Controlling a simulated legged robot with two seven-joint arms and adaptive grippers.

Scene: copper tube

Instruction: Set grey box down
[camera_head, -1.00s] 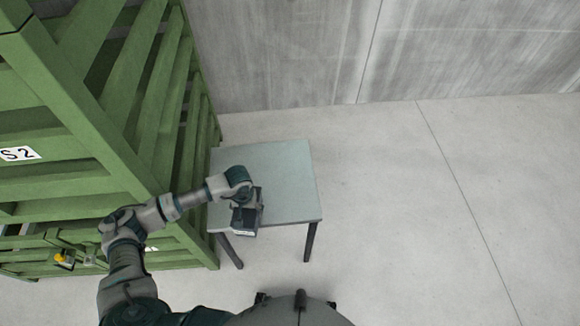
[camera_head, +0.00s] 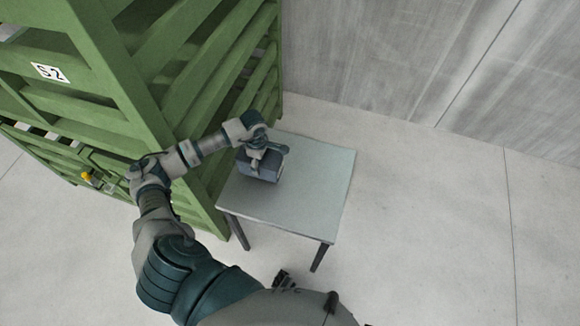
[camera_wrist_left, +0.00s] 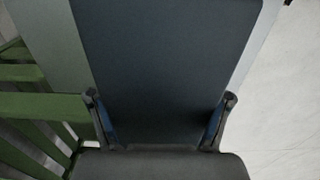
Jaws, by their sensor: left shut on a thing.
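The grey box (camera_head: 262,169) is at my left gripper (camera_head: 262,152), over the left part of the small table (camera_head: 312,190) in the head view. I cannot tell whether its underside touches the tabletop. In the left wrist view the dark box (camera_wrist_left: 165,65) fills the middle, with the two fingers of my left gripper (camera_wrist_left: 162,122) against its sides. The left gripper is shut on it. My right gripper is not in view.
A green slatted rack (camera_head: 150,90) with an S2 label (camera_head: 50,72) stands close to the table's left side. A grey wall (camera_head: 400,60) is behind. The right part of the tabletop is bare, and the floor (camera_head: 430,230) to the right is clear.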

